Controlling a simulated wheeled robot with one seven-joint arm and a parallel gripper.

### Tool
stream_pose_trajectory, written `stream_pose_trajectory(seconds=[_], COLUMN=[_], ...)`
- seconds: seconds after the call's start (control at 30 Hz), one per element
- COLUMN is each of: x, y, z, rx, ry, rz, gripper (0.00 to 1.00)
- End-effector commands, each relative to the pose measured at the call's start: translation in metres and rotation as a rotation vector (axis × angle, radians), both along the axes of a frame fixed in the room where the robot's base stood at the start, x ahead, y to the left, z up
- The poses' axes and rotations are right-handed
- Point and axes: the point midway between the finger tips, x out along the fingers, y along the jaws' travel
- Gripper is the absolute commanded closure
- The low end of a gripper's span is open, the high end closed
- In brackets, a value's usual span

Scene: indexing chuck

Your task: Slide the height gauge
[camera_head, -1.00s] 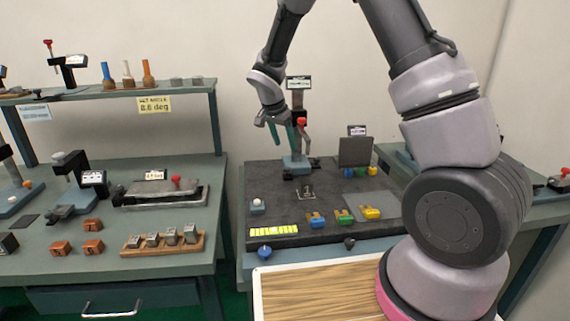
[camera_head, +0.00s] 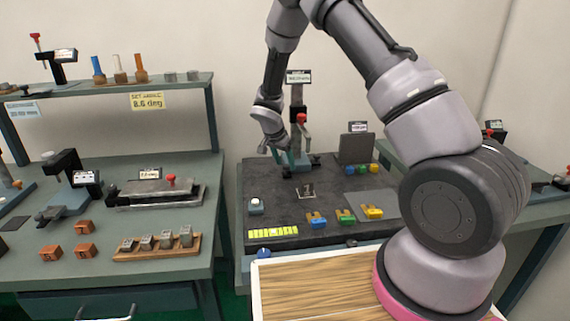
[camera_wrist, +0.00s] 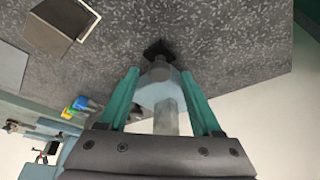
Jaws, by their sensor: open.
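The height gauge (camera_head: 297,98) stands upright at the back of the dark granite plate (camera_head: 270,205), with a display on top, a red knob on its post and a light blue base. My gripper (camera_head: 287,150) is low at the gauge, close to its base. In the wrist view, the teal fingers of my gripper (camera_wrist: 159,75) are open, one on each side of the pale blue base (camera_wrist: 160,95). A small black part sticks out beyond the base. Whether the fingers touch it I cannot tell. My gripper partly hides the base in the head view.
A dark upright block (camera_head: 356,148) stands right of the gauge with small coloured pieces before it. A small black item (camera_head: 306,190) lies in front. Blue, green and yellow parts (camera_head: 345,215) and a yellow-green strip (camera_head: 273,232) lie near the front edge. The plate's middle is mostly clear.

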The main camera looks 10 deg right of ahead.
Motion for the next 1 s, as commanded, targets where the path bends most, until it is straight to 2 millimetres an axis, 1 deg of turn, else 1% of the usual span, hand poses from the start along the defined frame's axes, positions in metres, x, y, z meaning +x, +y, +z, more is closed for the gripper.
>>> stream_pose_trajectory(seconds=[0.1, 0.37, 0.4, 0.47, 0.5, 0.53, 0.57, 1.0], x=[0.0019, 0.0022, 0.0021, 0.0021, 0.0021, 0.0021, 0.0021, 0.0021], y=[-0.0013, -0.0017, -0.0017, -0.0017, -0.0018, -0.0018, -0.0019, -0.0018], z=[-0.006, -0.0072, -0.0071, -0.0071, -0.0071, -0.0071, -0.0071, -0.0069], rx=[0.001, 0.001, 0.001, 0.001, 0.001, 0.001, 0.001, 0.001], ry=[0.0, -0.001, -0.001, -0.001, -0.001, -0.001, -0.001, -0.001], rz=[0.0, 0.0, 0.0, 0.0, 0.0, 0.0, 0.0, 0.0], gripper=[0.34, 0.34, 0.42, 0.65, 0.8, 0.92, 1.0, 1.0])
